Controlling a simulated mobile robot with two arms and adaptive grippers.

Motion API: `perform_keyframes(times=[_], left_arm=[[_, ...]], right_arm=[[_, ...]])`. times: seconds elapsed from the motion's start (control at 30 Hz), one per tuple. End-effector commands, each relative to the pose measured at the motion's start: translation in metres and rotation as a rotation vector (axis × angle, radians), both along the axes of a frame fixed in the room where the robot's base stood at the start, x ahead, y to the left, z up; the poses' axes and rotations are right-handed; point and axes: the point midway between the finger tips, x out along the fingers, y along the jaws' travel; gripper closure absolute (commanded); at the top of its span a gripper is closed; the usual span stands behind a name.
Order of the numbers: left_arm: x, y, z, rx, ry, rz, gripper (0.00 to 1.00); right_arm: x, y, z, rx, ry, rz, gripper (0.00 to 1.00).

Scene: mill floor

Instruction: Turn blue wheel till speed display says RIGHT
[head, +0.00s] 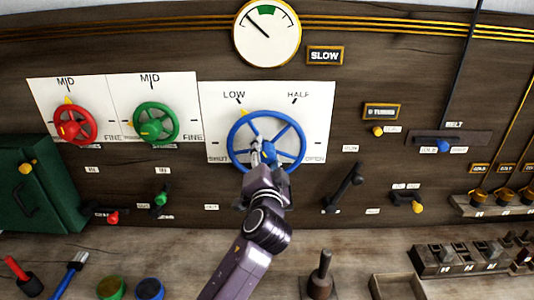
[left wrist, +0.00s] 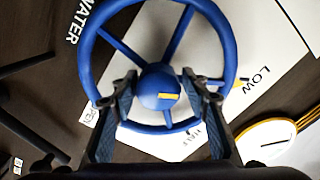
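The blue wheel (head: 298,140) is mounted on a white plate (head: 318,100) marked LOW, HALF, SHUT and OPEN. A yellow mark on its rim is near LOW. My left gripper (head: 263,150) is at the wheel's middle and covers part of the hub and lower spokes. In the left wrist view, its two fingers (left wrist: 158,88) stand apart, one on each side of the blue hub (left wrist: 158,92); I cannot tell whether they touch it. The speed display (head: 325,56) reads SLOW. The gauge (head: 267,42) needle points up-left, outside the green band. My right gripper is not in view.
A red wheel (head: 75,124) and a green wheel (head: 156,123) are on plates to the left. A black lever (head: 345,187) is to the lower right of the blue wheel. A belt switch (head: 440,144) is further right. The bench below holds cups, a knob and boxes.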

Motion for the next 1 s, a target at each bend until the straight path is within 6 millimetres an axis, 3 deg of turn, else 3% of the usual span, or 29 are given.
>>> perform_keyframes(times=[0.47,1.0], left_arm=[[-0.009,-0.002,-0.002,-0.002,0.002,-0.003,0.48],[-0.105,-0.002,-0.004,-0.001,0.004,-0.002,0.48]], right_arm=[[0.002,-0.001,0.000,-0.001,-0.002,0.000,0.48],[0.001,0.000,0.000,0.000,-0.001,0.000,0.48]])
